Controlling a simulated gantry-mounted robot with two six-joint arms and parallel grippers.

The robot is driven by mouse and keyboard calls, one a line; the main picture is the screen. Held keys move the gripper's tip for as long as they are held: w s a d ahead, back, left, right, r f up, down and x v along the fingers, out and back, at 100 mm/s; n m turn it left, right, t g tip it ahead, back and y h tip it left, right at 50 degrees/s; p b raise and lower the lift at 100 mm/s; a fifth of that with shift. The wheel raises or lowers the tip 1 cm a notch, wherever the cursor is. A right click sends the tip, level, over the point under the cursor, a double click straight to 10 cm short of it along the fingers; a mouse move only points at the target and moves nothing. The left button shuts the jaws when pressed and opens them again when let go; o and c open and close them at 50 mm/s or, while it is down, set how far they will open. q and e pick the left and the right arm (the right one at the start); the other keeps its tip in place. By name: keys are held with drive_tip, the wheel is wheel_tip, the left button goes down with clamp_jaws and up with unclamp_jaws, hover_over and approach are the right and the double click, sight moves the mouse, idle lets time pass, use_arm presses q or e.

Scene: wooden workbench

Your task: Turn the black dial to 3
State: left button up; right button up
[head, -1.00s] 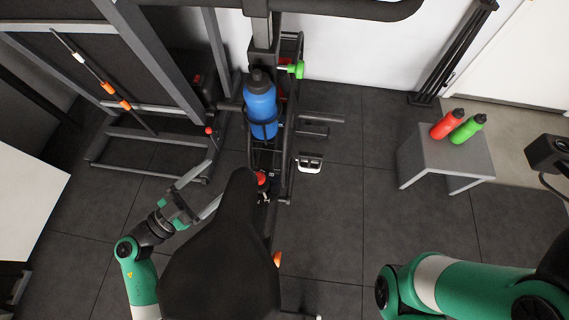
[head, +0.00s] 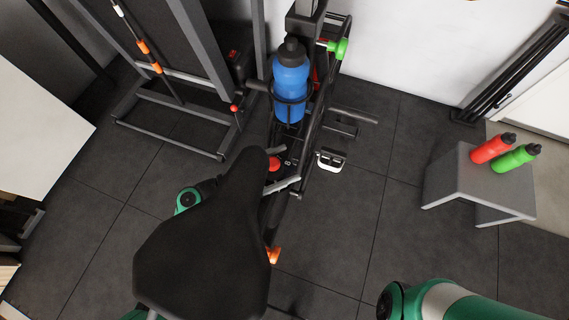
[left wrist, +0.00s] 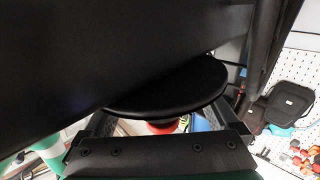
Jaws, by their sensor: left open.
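A red knob (head: 273,163) sits on the exercise bike's frame, just ahead of the black saddle (head: 205,235). A small black part with a white mark (head: 288,162) is beside it; I cannot tell if this is the black dial, and no number is readable. My left gripper (head: 287,186) reaches from under the saddle, with a grey finger close below the knob. In the left wrist view, its open fingers (left wrist: 160,122) stand apart. A rounded black shape (left wrist: 170,90) hangs above them, with something red (left wrist: 161,127) partly hidden behind. My right gripper is out of view.
A blue bottle (head: 290,82) stands in a holder on the bike. A grey stool (head: 475,180) at the right bears a red bottle (head: 492,148) and a green bottle (head: 515,158). A rack (head: 170,135) stands at the left.

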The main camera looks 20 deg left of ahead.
use_arm(q)
drive_tip(key=shift+w+d, duration=0.25)
drive_tip(key=c, duration=1.4)
drive_tip(key=shift+o, duration=0.2)
drive_tip(key=shift+r, duration=0.1)
